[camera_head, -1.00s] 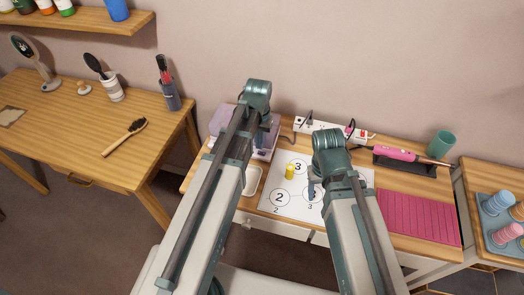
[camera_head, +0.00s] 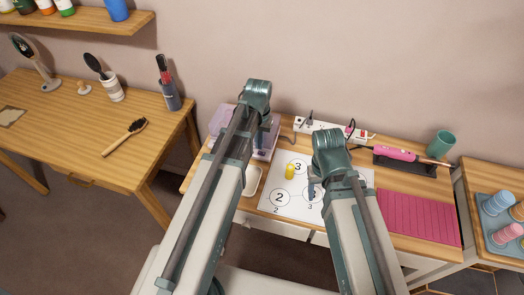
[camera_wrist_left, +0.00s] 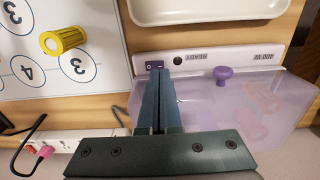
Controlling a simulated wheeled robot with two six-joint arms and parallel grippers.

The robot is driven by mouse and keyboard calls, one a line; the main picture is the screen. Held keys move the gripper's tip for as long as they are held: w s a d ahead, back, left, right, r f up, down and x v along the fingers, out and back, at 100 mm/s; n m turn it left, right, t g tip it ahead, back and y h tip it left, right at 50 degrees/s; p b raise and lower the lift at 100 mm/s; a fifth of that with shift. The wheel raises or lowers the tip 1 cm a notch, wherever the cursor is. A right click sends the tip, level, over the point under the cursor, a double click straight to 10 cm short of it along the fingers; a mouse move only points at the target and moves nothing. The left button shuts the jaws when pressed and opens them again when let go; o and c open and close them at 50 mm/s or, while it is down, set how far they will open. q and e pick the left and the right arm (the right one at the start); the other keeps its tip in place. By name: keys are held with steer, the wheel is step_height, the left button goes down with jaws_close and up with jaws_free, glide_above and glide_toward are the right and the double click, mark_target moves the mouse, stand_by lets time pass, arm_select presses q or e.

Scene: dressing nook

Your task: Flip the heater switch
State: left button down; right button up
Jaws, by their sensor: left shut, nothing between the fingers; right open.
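The heater (camera_head: 222,119) is a translucent lilac box at the back left of the white-legged table, partly hidden by my left arm. The left wrist view shows its white front panel (camera_wrist_left: 255,55), marked "READY" and "400 W", with a dark round lamp and a purple knob (camera_wrist_left: 222,74). The small dark switch (camera_wrist_left: 153,66) sits at the panel's left end. My left gripper (camera_wrist_left: 158,74) is shut and empty, its fingertips right at the switch; I cannot tell whether they touch it. My right gripper (camera_head: 313,188) is open above the numbered sheet.
A yellow spool (camera_head: 290,171) stands on the numbered sheet (camera_head: 270,203). A white tray (camera_head: 252,180) lies in front of the heater. A power strip (camera_head: 325,128), pink styling iron (camera_head: 395,153), green cup (camera_head: 441,144) and pink mat (camera_head: 425,215) are to the right.

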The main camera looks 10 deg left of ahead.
mark_target(260, 153)
arm_select(q)
steer(key=shift+f+b, duration=1.25)
arm_select(e)
steer(key=shift+f, duration=1.25)
arm_select(q)
steer(key=shift+r, duration=0.1)
step_height(260, 153, up, 7)
steer(key=p, duration=0.7)
arm_select(e)
step_height(260, 153, up, 7)
arm_select(q)
steer(key=shift+s+d, duration=0.15)
steer(key=s+d+m+y, duration=0.1)
steer(key=s+d+m, duration=0.2)
steer(key=s+d, duration=0.7)
steer(key=s, duration=0.4)
